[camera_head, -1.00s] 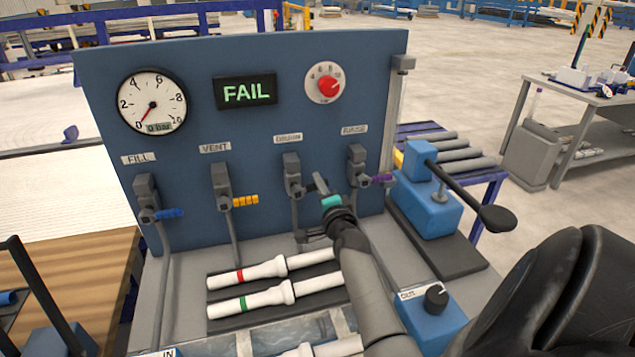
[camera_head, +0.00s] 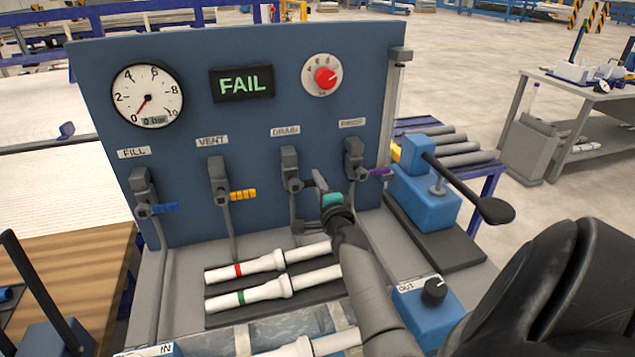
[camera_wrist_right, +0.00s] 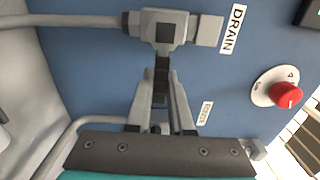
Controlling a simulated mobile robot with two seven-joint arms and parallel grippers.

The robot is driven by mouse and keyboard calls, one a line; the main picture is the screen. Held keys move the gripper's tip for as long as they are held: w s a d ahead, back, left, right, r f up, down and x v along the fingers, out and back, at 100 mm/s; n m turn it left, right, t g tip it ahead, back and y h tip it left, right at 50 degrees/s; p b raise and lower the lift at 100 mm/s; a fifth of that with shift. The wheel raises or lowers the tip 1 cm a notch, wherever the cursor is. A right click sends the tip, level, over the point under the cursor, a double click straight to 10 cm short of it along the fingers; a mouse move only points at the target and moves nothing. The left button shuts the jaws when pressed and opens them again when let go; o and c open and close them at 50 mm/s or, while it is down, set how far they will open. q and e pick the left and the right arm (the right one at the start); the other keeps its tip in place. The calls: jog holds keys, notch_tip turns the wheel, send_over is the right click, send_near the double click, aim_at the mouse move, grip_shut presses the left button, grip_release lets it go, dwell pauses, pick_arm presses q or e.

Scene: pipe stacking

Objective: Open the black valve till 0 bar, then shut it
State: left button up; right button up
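The black valve (camera_head: 290,166) is on the blue panel under the DRAIN label, and its body fills the top of the right wrist view (camera_wrist_right: 163,30). My right gripper (camera_head: 318,183) is at this valve. In the right wrist view its two fingers (camera_wrist_right: 160,92) lie close along both sides of the black handle (camera_wrist_right: 160,72) and appear shut on it. The handle points out from the valve body, towards my palm. In the head view the gripper hides most of the handle. The gauge (camera_head: 148,96) needle is at 0 and its readout says 0 bar. My left gripper is out of view.
Valves with blue (camera_head: 165,208), yellow (camera_head: 243,195) and purple (camera_head: 380,172) handles flank the black one. A display (camera_head: 242,84) reads FAIL, beside a red knob (camera_head: 325,78). White pipes (camera_head: 248,270) lie below the panel. A blue lever pump (camera_head: 425,195) stands at right.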

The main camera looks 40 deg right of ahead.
jog(key=o, duration=0.4)
jog(key=p+v, duration=0.1)
jog(key=v, duration=1.4)
jog(key=shift+s, duration=0.15)
